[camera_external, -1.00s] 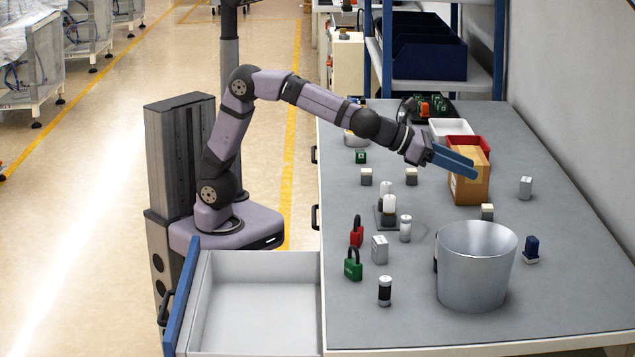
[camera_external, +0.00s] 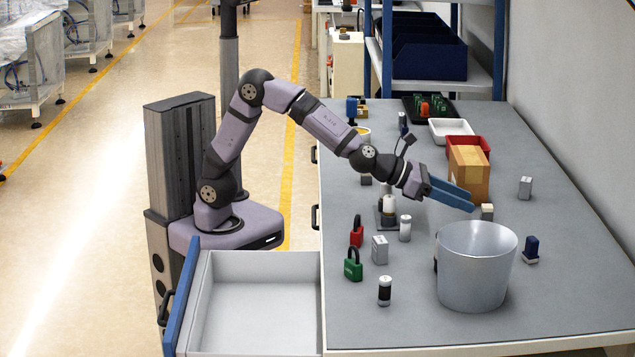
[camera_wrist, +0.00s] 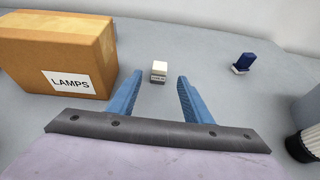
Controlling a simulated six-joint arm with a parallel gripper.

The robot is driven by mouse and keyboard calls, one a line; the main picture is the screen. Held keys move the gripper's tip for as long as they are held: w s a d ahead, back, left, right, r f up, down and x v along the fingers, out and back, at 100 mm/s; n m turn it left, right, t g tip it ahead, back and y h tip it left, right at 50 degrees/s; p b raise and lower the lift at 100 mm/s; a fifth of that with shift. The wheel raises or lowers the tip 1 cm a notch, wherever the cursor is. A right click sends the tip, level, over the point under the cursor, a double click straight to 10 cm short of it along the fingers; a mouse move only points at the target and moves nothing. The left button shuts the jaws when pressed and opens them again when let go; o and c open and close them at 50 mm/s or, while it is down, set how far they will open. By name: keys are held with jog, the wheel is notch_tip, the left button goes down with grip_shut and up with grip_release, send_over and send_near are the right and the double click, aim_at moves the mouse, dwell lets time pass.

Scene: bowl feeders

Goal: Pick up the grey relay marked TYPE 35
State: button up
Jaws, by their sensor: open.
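A small block with a cream top and a darker grey, marked lower part (camera_wrist: 159,72) stands upright ahead of my gripper (camera_wrist: 160,80), centred between the fingertips in the wrist view. Its marking is too small to read. Two grey boxes, one at the right (camera_external: 525,187) and one at the left front (camera_external: 379,249), also stand on the table; I cannot read TYPE 35 on either.
The cardboard box marked LAMPS (camera_wrist: 75,60) is close on the left of my gripper. The metal bin (camera_external: 475,265) stands in front. A blue-topped part (camera_wrist: 244,62) stands off to the right. White cylinders and padlocks stand at the left. The table's right side is mostly clear.

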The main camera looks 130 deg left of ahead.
aim_at(482, 208)
jog(key=shift+p+x, duration=0.6)
jog(key=shift+x, duration=3.1)
jog(key=shift+c, duration=0.6)
jog(key=c, duration=1)
